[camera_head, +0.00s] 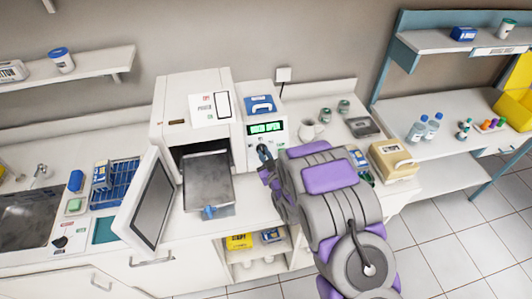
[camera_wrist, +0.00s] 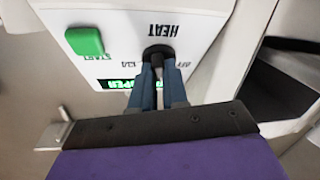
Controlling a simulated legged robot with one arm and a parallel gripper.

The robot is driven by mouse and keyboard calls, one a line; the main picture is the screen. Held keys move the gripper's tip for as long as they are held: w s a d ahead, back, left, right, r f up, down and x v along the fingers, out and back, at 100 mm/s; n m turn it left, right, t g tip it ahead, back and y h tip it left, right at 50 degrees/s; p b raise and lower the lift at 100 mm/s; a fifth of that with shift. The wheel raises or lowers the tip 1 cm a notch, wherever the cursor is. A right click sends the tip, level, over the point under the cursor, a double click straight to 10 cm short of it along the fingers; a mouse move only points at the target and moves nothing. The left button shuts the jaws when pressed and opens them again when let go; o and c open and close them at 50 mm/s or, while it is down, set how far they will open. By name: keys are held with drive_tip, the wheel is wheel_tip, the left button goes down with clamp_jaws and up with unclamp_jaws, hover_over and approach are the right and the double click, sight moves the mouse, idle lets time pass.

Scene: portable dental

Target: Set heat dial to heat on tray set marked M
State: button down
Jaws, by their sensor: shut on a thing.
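The black heat dial (camera_wrist: 158,54) sits on the white control panel in the wrist view, which shows the panel upside down. The word HEAT is printed beside the dial. My gripper (camera_wrist: 158,72) is shut on the dial, with its two blue-grey fingers around it. In the head view, my gripper (camera_head: 264,153) is at the panel, below the lit green display (camera_head: 265,128); the dial is mostly hidden there. A grey metal tray (camera_head: 208,178) with a blue handle sticks out of the open chamber of the white sterilizer (camera_head: 183,92). I cannot make out an M on it.
The sterilizer door (camera_head: 150,200) stands open to the left. A green START button (camera_wrist: 85,41) is near the dial. A blue rack (camera_head: 116,182) stands left of the door. A white jug (camera_head: 311,128) and a beige box (camera_head: 394,160) are on the counter to the right.

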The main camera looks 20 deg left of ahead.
drive_tip(key=shift+a+r+m+t+h, duration=0.1)
drive_tip(key=shift+m+t+h, duration=0.3)
drive_tip(key=shift+m, duration=0.65)
drive_tip(key=shift+a+r+m+t+h, duration=0.1)
drive_tip(key=shift+m+t+h, duration=0.25)
drive_tip(key=shift+m, duration=0.7)
drive_tip(key=c, duration=1.1)
unclamp_jaws()
drive_tip(key=shift+c, duration=0.2)
drive_tip(key=shift+f, duration=0.1)
drive_tip(key=shift+f, duration=0.1)
